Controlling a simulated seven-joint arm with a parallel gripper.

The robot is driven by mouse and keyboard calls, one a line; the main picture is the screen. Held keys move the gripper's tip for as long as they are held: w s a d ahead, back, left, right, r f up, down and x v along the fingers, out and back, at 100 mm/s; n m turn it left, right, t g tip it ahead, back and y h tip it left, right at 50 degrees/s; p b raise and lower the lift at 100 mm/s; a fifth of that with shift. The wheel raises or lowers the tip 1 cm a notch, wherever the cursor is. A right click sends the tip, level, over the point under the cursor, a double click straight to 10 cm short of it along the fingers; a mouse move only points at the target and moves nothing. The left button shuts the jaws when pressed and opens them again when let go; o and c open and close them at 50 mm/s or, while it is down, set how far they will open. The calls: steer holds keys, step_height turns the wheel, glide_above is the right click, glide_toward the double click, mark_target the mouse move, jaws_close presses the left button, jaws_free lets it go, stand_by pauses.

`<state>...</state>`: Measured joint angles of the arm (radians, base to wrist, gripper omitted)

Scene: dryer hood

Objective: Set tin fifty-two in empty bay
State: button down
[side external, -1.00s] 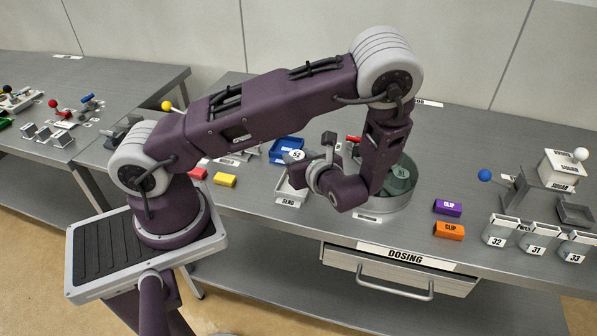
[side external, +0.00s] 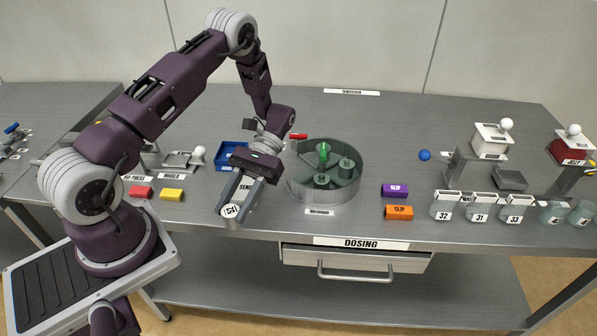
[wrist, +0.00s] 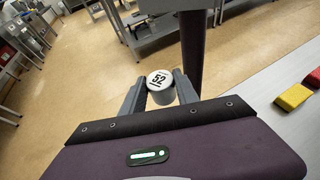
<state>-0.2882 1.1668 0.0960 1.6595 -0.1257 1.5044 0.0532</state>
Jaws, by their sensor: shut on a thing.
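My gripper (side external: 236,208) is shut on tin fifty-two (side external: 230,211), a small pale tin with a white lid. The wrist view shows the tin (wrist: 161,88) between both fingertips, its "52" facing the camera. The gripper is in front of the SEND tray, left of the round dryer. The dryer (side external: 326,192) is a low, see-through, green-tinted drum with a green knob (side external: 323,152). I cannot tell clearly which bay is empty.
A blue tray (side external: 231,154) and a red handle (side external: 298,136) are behind the gripper. Purple (side external: 395,190) and orange (side external: 399,212) clip blocks lie right of the dryer. Numbered cups (side external: 480,207) stand farther right. The DOSING drawer (side external: 356,258) is below the front edge.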

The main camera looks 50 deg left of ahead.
steer(key=w+r+n+t+h, duration=0.1)
steer(key=w+n+t+h, duration=0.1)
steer(key=w+n+t, duration=0.1)
steer(key=w+a+r+n+t+h, duration=0.1)
steer(key=w+n+t+h, duration=0.2)
steer(key=w, duration=0.4)
steer(key=w+r+n+t+h, duration=0.1)
steer(key=w+n+t+h, duration=0.2)
steer(key=w+n+t, duration=0.2)
steer(key=shift+w+a+r+n, duration=0.2)
steer(key=shift+w+n, duration=0.25)
steer(key=shift+n, duration=0.15)
steer(key=w+a+r+n+t, duration=0.3)
steer(key=w+a+n+t, duration=0.1)
steer(key=w+a+t, duration=0.15)
steer(key=shift+y, duration=0.3)
steer(key=f, duration=1)
steer(key=shift+w+a, duration=0.15)
steer(key=shift+w, duration=0.2)
steer(key=c, duration=1.2)
jaws_free()
